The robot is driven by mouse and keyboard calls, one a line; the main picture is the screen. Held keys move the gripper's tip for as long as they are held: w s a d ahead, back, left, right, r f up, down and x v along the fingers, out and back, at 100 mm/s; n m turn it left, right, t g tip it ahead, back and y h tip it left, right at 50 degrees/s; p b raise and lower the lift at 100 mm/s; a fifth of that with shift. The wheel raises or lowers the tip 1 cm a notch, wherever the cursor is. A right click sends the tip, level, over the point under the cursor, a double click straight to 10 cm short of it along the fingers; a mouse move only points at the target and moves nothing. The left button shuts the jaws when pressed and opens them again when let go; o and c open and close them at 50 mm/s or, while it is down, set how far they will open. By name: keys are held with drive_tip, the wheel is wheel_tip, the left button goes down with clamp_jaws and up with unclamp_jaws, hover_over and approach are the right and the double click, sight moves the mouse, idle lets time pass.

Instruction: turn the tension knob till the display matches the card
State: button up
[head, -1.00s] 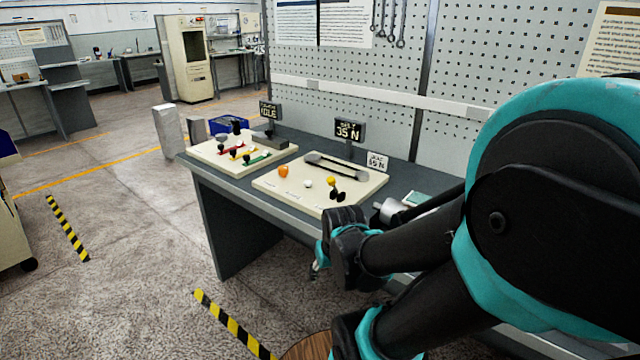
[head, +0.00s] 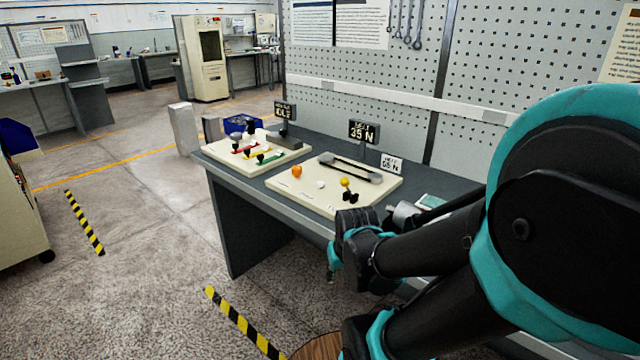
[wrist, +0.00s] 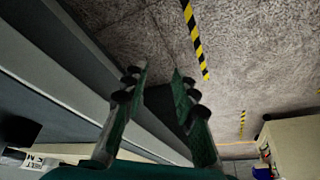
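A cream panel (head: 300,192) on the grey bench carries an orange knob (head: 297,171), a white knob (head: 320,184), a yellow knob (head: 345,182) and black parts beside it. I cannot tell which is the tension knob. The dark display (head: 364,132) behind the panel seems to read 35 N or 39 N. The white card (head: 391,163) stands right of it; its number is too small to read surely. My gripper (head: 331,276) hangs in front of the bench edge, below the panel. In the wrist view my gripper (wrist: 161,70) is open and empty, pointing at the floor.
A second cream panel (head: 236,158) with coloured levers stands left on the bench, with another dark display (head: 285,112) behind it. A blue bin (head: 236,124) is beyond it. The pegboard wall (head: 360,60) closes the back.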

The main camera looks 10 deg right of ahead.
clamp_jaws()
idle(1.1)
